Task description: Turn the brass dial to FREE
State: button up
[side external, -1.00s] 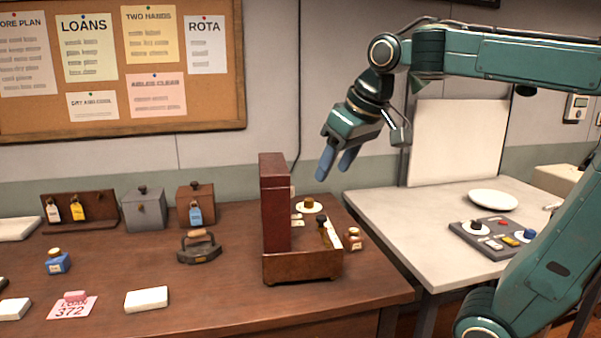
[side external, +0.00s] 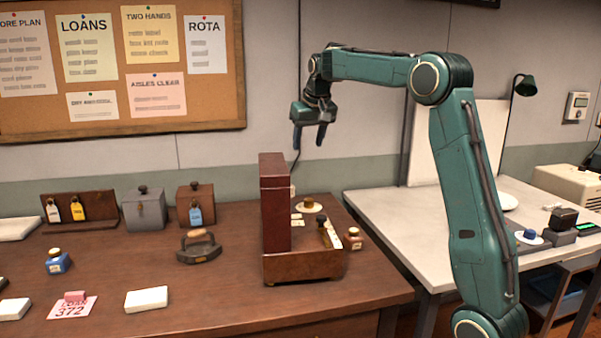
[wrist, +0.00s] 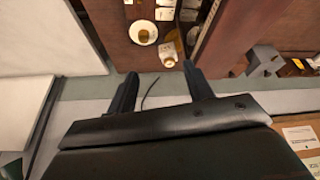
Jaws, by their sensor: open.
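My gripper (side external: 309,143) is open and empty, pointing down in the air above and behind the box. In the wrist view its two dark fingers (wrist: 160,82) stand apart, with the dial beyond them and apart from them.
A small jar (side external: 352,239) stands right of the box. A flat iron (side external: 199,247), a grey box (side external: 143,209) and a brown box with a blue tag (side external: 196,204) are on the left. The pale table (side external: 390,220) at right holds a dark device with a blue knob (side external: 530,236).

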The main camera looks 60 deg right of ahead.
jog(key=m, duration=0.1)
send_over(309, 200)
jog(key=s+a, duration=0.4)
notch_tip(309, 200, down, 4)
jog(key=r, duration=0.1)
notch_tip(309, 200, down, 7)
jog(key=shift+w+d, duration=0.1)
jog(key=shift+d, duration=0.05)
jog(key=x, duration=1.3)
jog(key=shift+d+f, duration=0.25)
jog(key=shift+d, duration=0.05)
jog(key=shift+c, duration=0.2)
jog(key=c, duration=0.9)
